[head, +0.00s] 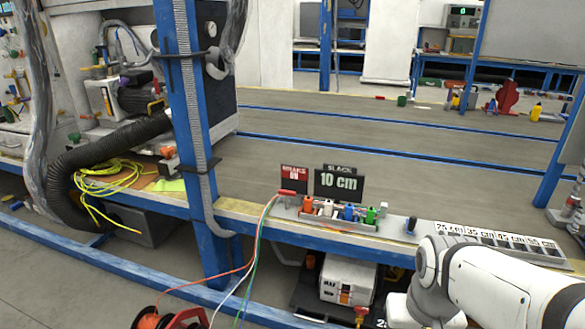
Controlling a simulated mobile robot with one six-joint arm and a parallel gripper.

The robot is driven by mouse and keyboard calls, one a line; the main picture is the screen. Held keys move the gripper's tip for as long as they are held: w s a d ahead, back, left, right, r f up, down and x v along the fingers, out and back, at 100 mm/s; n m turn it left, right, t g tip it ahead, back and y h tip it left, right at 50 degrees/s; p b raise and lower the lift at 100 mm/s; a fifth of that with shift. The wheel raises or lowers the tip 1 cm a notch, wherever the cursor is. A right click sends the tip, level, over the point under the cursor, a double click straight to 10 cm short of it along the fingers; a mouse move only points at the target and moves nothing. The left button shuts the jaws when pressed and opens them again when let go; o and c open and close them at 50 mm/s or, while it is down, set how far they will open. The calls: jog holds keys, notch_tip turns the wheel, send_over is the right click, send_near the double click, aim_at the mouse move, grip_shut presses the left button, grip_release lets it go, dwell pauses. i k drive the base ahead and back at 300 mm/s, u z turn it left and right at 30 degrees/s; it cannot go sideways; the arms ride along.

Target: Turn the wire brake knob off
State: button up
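A red sign (294,179) stands on the bench edge and appears to read "BRAKE ON". A black sign (338,182) beside it reads "SLACK 10 cm". A small red piece (286,192) sits below the red sign where the wires come up. A dark upright knob-like part (411,225) stands on the bench right of the coloured blocks. I cannot tell which of these is the wire brake knob or how it is turned. My white arm shows at the lower right, to the right of and nearer than these parts. My gripper is out of view.
Coloured blocks (349,212) sit in a row on a grey rail. A length-marked strip (497,241) lies to their right. Thin wires rise from an orange reel (150,318) on the floor. A blue post (191,130) stands left of the signs.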

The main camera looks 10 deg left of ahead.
aim_at(287, 193)
jog(key=u, duration=0.5)
jog(key=i, duration=1.05)
jog(key=u, duration=0.2)
